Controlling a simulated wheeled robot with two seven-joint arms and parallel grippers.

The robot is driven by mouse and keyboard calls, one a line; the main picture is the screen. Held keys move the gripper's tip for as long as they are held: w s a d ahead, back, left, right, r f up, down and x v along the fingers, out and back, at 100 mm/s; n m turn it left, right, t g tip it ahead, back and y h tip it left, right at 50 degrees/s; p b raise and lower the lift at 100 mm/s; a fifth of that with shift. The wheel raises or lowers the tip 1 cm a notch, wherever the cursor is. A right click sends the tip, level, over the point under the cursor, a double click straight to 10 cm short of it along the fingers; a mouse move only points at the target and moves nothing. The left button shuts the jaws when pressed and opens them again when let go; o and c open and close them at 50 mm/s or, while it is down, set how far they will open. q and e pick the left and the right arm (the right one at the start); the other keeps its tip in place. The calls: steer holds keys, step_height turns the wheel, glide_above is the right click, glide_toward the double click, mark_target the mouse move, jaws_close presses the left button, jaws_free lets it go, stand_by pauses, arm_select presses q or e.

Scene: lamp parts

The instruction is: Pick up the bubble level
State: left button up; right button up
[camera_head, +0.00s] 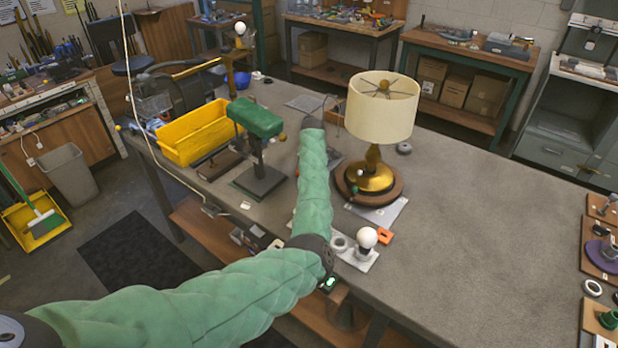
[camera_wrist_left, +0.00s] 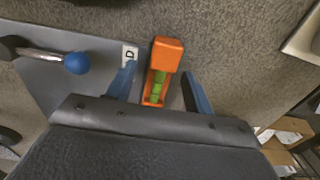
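The bubble level is an orange block with a green vial (camera_wrist_left: 160,72). In the left wrist view it lies between the two blue fingers of my left gripper (camera_wrist_left: 160,82). A gap shows on each side of it, so the gripper is open around it and not clamped. My right gripper is in neither view.
A grey plate (camera_wrist_left: 60,78) labelled D, with a blue ball knob (camera_wrist_left: 77,63), lies left of the level. The cream-shaded lamp (camera_head: 382,107), green-topped stand (camera_head: 255,118), yellow bin (camera_head: 196,140) and bulb (camera_head: 367,237) stand near my arm. The bench's right-middle is clear.

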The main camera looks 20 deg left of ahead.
arm_select(q)
steer(key=c, duration=1)
